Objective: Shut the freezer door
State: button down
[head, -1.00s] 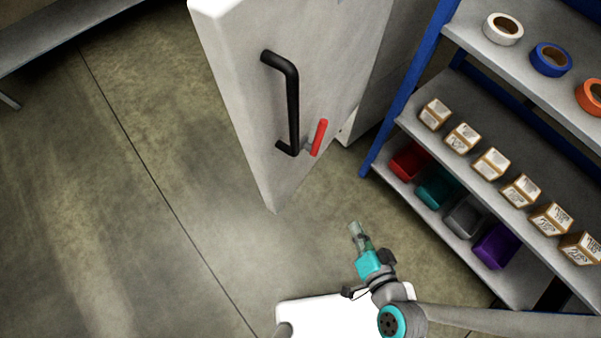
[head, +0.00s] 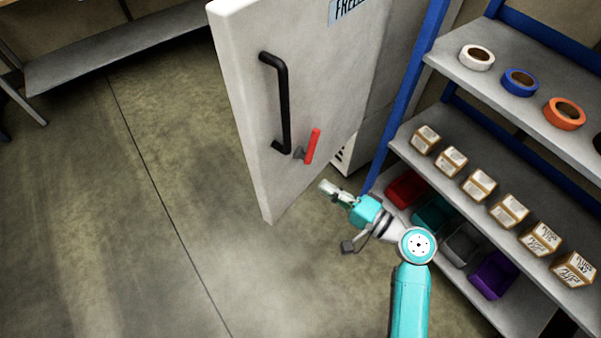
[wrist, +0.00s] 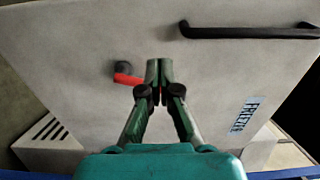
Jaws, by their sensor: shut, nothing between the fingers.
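The white freezer door (head: 245,120) stands open, swung out from the freezer body (head: 378,110) behind it on the right. Its outer face carries a black bar handle (head: 284,105), a red latch lever (head: 312,146) and a FREEZER label (head: 347,10). My gripper (head: 328,187) is shut and empty, low in front of the door's outer face. In the wrist view the shut fingertips (wrist: 158,68) point at the door face (wrist: 90,45), just right of the red lever (wrist: 127,80). I cannot tell whether they touch the door.
A blue-framed shelf rack (head: 405,90) stands close on the right, with tape rolls (head: 520,82), small boxes (head: 480,185) and coloured bins (head: 492,275). A grey bench (head: 120,45) is at the far left. The floor (head: 130,220) left of the door is clear.

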aim_at(275, 155)
jog(key=x, duration=1.3)
jog(key=shift+w+a, duration=0.25)
